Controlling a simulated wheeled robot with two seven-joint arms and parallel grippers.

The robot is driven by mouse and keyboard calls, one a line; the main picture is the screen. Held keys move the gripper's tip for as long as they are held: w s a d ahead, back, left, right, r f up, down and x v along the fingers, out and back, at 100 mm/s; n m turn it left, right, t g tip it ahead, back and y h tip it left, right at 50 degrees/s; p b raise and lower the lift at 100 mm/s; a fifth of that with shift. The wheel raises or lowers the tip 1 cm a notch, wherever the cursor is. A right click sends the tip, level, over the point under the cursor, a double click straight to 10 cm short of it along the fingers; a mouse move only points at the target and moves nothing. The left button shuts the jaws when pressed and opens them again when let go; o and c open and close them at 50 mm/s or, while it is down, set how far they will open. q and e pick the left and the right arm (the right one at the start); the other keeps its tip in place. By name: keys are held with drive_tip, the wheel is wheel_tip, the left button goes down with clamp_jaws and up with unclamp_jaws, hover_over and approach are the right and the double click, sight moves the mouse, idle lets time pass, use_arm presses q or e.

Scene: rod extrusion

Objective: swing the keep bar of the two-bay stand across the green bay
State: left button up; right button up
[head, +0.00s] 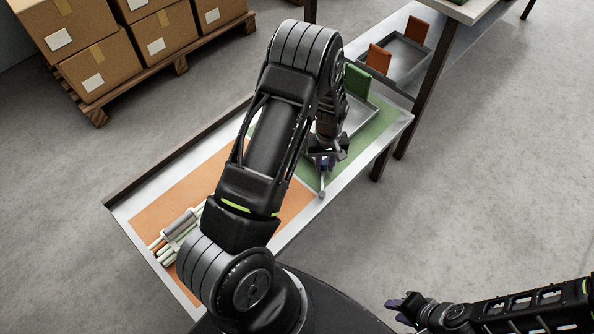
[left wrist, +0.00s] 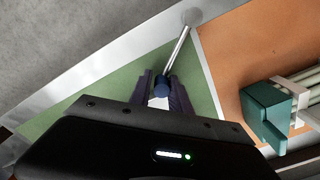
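The two-bay stand has an orange bay (head: 165,205) at left and a green bay (head: 385,122) at right, both also in the left wrist view. The keep bar (left wrist: 178,48) is a thin silver rod. Its round pivot (left wrist: 192,17) sits on the metal edge where the bays meet, and the bar slants over the green bay to a blue knob (left wrist: 162,84). My left gripper (head: 322,162) has its fingers closely around this knob and appears shut on it. My right gripper (head: 396,309) is open and empty, off the stand at lower right. My left arm hides the middle of the stand.
White and coloured rods (head: 178,238) lie in a holder in the orange bay. A teal block (left wrist: 272,112) stands by rods there. A grey tray (head: 362,116) with a green plate (head: 357,82) is in the green bay. Another tray with orange plates (head: 378,58) stands beyond. Boxes (head: 95,75) sit on a pallet.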

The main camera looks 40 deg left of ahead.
use_arm(q)
drive_tip(key=shift+d, duration=0.1)
idle(0.3)
drive_tip(key=shift+w+d, duration=0.4)
drive_tip(key=shift+d, duration=0.45)
drive_tip(key=shift+w+d, duration=0.25)
drive_tip(key=shift+d, duration=0.4)
drive_tip(key=shift+o, duration=0.4)
drive_tip(key=shift+d, duration=0.1)
drive_tip(key=shift+o, duration=1.4)
